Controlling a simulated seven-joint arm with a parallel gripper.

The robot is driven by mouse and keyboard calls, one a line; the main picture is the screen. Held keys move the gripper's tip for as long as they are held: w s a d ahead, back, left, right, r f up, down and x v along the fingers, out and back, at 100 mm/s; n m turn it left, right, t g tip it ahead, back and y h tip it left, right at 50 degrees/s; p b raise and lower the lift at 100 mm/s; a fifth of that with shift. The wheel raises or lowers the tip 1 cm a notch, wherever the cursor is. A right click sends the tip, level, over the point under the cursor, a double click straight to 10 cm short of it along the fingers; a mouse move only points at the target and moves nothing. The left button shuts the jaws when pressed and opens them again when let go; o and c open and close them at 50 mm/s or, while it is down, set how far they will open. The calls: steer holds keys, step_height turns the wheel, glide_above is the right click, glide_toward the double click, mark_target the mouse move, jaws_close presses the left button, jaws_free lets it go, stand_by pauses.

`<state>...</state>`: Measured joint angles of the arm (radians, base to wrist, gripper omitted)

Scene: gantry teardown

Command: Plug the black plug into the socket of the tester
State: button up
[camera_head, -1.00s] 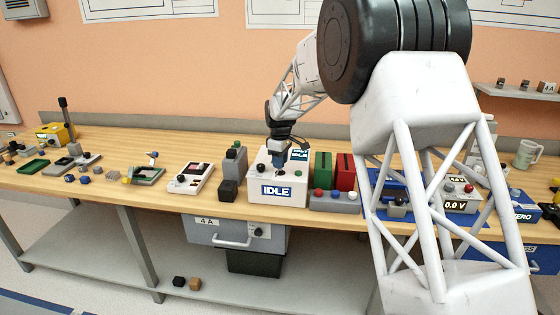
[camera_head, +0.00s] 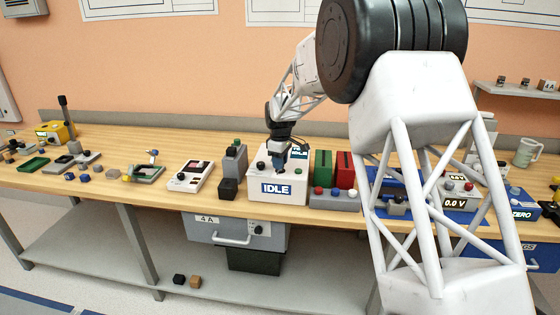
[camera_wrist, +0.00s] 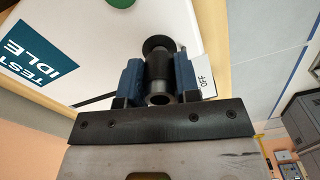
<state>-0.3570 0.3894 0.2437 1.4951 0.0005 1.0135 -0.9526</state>
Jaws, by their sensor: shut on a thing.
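The tester is a white box (camera_head: 290,198) with an IDLE label on its front, standing mid-bench in the head view. Its teal TEST IDLE panel (camera_wrist: 37,52) shows at the left of the wrist view. My gripper (camera_head: 280,166) is over the top of the tester. In the wrist view its blue fingers (camera_wrist: 157,82) are shut on the black plug (camera_wrist: 159,72), a dark cylinder with a grey ring at the near end. A black round shape (camera_wrist: 158,43) shows just beyond it. The socket is hidden, and I cannot tell whether the plug touches it.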

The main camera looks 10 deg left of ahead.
steer(key=shift+f, duration=0.8)
stand_by(0.5)
steer(key=o, duration=1.1)
steer(key=shift+r, duration=3.85)
steer(key=shift+r, duration=0.1)
steer(key=shift+r, duration=1.9)
